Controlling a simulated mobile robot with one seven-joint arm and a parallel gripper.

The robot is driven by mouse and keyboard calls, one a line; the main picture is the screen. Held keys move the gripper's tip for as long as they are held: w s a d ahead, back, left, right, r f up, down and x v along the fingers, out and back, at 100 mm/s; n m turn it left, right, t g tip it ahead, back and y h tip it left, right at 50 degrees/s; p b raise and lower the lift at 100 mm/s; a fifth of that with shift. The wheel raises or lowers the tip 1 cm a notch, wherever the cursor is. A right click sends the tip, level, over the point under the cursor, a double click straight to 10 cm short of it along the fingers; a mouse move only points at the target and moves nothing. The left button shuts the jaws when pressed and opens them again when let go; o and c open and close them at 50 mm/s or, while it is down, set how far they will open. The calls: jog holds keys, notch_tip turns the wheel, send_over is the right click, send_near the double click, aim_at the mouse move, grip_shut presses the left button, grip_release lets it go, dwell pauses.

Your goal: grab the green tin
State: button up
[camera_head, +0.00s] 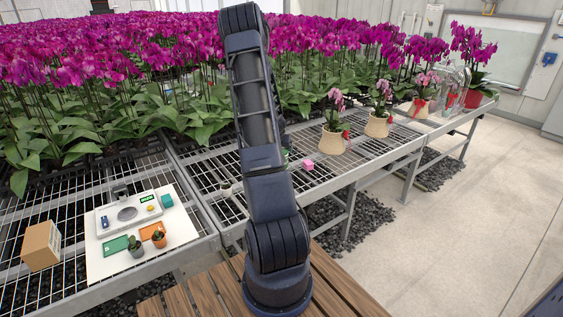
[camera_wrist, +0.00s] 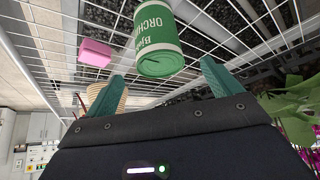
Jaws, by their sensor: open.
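The green tin (camera_wrist: 158,45) shows in the wrist view, a cylinder with white lettering that appears upside down. It is on the wire-mesh bench, beyond my fingertips and roughly centred between them. My gripper (camera_wrist: 163,70) is open, its two teal fingers apart with nothing held between them. In the head view my arm covers most of the tin's area; a small green patch shows at the arm's right edge, but I cannot tell whether it is the tin or a finger. A pink block (camera_wrist: 95,53) lies left of the tin in the wrist view; it also shows in the head view (camera_head: 308,165).
Potted orchids in woven baskets (camera_head: 333,139) stand right of the pink block. On the left, a white board (camera_head: 100,262) holds a scale (camera_head: 128,214), small coloured trays and two small plants. A cardboard box (camera_head: 41,246) stands beside it. Dense orchids fill the back.

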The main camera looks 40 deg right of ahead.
jog(key=shift+x, duration=3.4)
jog(key=shift+d+r, duration=0.1)
jog(key=shift+d, duration=0.05)
jog(key=c, duration=1.3)
jog(key=shift+r, duration=0.15)
